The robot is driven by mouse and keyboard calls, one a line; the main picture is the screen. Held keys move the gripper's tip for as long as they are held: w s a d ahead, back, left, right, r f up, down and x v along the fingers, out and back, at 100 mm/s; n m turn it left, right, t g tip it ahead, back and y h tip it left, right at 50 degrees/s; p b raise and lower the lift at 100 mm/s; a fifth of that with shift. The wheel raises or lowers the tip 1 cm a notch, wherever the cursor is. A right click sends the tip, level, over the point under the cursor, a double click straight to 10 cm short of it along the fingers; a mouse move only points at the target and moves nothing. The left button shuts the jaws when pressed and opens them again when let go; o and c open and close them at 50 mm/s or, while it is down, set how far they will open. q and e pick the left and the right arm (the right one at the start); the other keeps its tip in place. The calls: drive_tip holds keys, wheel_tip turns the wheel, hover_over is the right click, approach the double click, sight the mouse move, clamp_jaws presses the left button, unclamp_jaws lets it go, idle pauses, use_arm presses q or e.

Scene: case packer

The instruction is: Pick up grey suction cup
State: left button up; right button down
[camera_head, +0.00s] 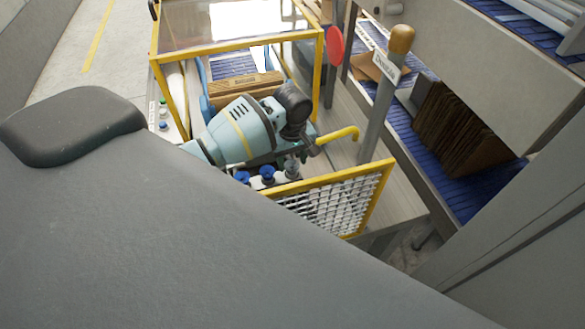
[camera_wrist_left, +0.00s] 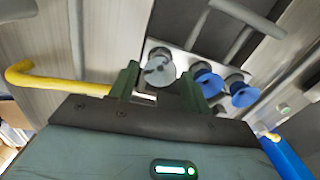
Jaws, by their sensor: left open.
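The grey suction cup (camera_wrist_left: 159,71) shows in the left wrist view, round with a pale disc face and a darker stem. It stands between the two green fingers of my left gripper (camera_wrist_left: 160,76), which are apart; I cannot tell whether either finger touches it. Two blue suction cups (camera_wrist_left: 207,80) (camera_wrist_left: 240,92) sit to its right on the same light plate. In the head view the grey cup (camera_head: 291,168) is partly hidden under my left gripper (camera_head: 294,157), beside the blue cups (camera_head: 267,174). My right gripper is not in view.
A yellow-framed mesh guard (camera_head: 335,200) stands just in front of the cups. A yellow hooked bar (camera_head: 338,134) is close on the right, with a grey post (camera_head: 383,100) beyond. A cardboard piece (camera_head: 245,84) lies behind my arm, inside a yellow frame (camera_head: 240,46).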

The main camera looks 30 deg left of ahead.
sight(292, 165)
use_arm(q)
drive_tip(key=shift+f, duration=1.45)
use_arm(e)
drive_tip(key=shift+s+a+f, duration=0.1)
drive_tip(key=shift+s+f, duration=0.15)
use_arm(q)
drive_tip(key=shift+c, duration=0.2)
drive_tip(key=c, duration=0.7)
